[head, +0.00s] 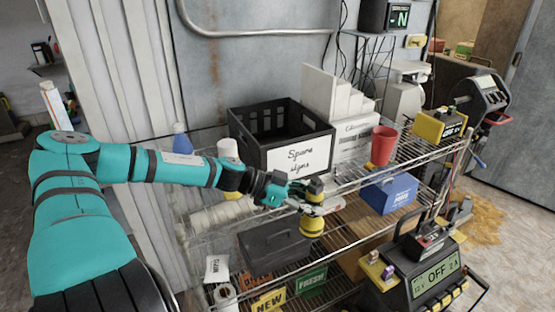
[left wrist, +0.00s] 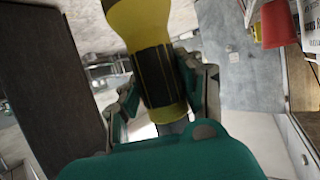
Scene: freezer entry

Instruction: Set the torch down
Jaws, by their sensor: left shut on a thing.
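The torch (head: 312,225) is yellow and black and hangs roughly upright in my left gripper (head: 318,206). The gripper is shut around its dark middle band, and yellow shows below the fingers. In the left wrist view the torch (left wrist: 150,62) stands between the two fingers (left wrist: 160,95), its black ribbed grip between yellow parts. The torch is in front of the wire shelf rack (head: 350,181) in the head view; I cannot tell its exact gap to the rack. My right gripper is not in view.
A black crate labelled "Spare signs" (head: 255,155), a red cup (head: 382,146) and a yellow box (head: 438,127) stand on the top shelf. A blue box (head: 388,194) and a dark case (head: 272,246) sit lower. A charger-like unit reading "OFF" (head: 425,280) is at front right.

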